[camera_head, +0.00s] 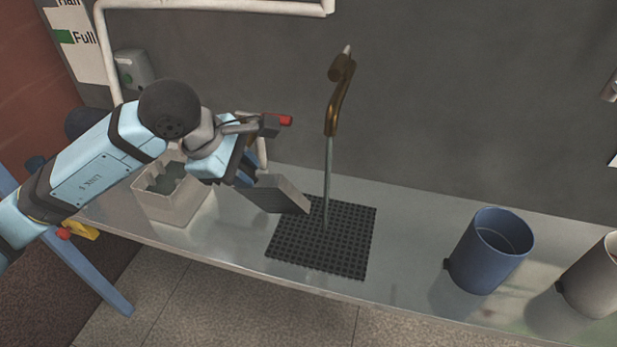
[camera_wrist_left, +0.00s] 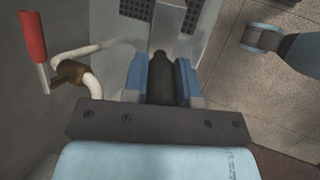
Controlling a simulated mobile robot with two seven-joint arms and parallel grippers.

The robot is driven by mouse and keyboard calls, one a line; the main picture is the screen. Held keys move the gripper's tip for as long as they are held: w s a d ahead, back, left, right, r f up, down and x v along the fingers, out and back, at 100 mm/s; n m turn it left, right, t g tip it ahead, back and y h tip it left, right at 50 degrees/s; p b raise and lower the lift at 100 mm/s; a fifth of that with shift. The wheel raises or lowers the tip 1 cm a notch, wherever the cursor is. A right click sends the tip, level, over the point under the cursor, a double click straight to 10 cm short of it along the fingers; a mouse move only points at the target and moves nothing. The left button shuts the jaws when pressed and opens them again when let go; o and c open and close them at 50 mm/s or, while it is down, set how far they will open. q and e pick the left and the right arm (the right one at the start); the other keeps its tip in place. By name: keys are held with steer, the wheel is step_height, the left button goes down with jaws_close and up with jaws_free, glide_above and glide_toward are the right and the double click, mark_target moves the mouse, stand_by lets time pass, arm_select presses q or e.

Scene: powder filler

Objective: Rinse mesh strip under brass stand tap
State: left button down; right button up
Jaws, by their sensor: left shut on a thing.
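My left gripper (camera_head: 246,172) is shut on the dark handle of a flat grey strip (camera_head: 281,194), which points down to the right. In the left wrist view, the handle (camera_wrist_left: 161,78) sits between the blue fingers of my left gripper (camera_wrist_left: 161,84), and the grey strip (camera_wrist_left: 168,22) extends beyond it. The brass tap (camera_head: 341,95) stands behind, with a thin pale stream (camera_head: 328,175) running straight down onto a black grid mat (camera_head: 345,250). The strip's far end appears just left of the stream, apart from it. The mesh itself cannot be made out. My right gripper is not in view.
An open pale box (camera_head: 172,212) stands left, below my left arm. A red-handled valve (camera_head: 285,119) is behind the gripper. A blue cup (camera_head: 489,250) and a grey cup (camera_head: 594,278) stand right. The metal bench (camera_head: 410,237) is clear between mat and blue cup.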

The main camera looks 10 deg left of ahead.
arm_select(q)
steer(key=shift+f, duration=0.1)
stand_by(0.3)
steer(key=s+a+r, duration=0.3)
steer(key=r, duration=0.1)
steer(key=shift+s+a, duration=0.25)
steer(key=shift+a, duration=0.1)
stand_by(0.9)
